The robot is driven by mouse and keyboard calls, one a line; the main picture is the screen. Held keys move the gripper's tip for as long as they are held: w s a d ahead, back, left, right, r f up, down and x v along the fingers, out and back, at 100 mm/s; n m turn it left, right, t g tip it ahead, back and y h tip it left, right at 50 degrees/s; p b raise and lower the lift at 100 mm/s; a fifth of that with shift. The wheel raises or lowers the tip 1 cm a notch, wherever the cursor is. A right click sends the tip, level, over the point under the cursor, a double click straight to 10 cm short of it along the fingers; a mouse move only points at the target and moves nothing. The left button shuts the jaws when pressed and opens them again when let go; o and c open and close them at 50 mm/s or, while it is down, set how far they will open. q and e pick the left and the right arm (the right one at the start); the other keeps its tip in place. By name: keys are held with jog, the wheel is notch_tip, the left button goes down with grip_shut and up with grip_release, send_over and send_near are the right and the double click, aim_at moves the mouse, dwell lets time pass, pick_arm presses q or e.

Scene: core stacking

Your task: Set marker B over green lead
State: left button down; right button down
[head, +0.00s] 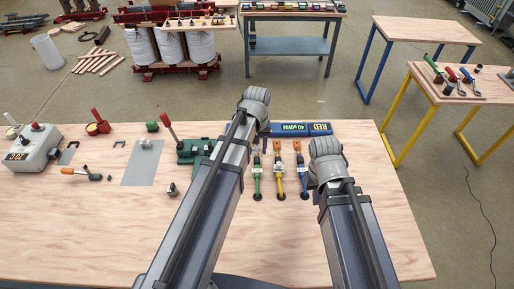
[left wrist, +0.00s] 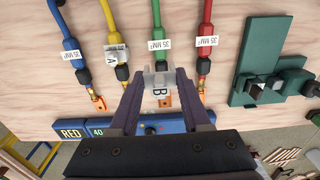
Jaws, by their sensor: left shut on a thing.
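Marker B (left wrist: 160,91), a small clear tag lettered B, is between the fingertips of my left gripper (left wrist: 155,88), which is shut on it. It overlaps the lug end of the green lead (left wrist: 157,42); I cannot tell whether it touches the lead. The green lead (head: 257,175) also shows in the head view. Marker A (left wrist: 113,57) is at the yellow lead (left wrist: 106,22). The blue lead (left wrist: 63,30) and the red lead (left wrist: 206,30) lie on either side. In the head view my left gripper is mostly hidden by its arm, and my right gripper's fingers are not seen.
A blue block lettered RED 40 (head: 312,129) lies behind the leads. A green fixture (head: 190,150) with a red-handled lever stands to the left. A grey device (head: 32,148) is at the far left. The front left of the wooden table (head: 80,235) is clear.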

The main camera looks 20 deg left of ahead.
aim_at(257, 167)
pick_arm(q)
jog(key=shift+f, duration=0.1)
pick_arm(e)
jog(key=shift+f, duration=0.1)
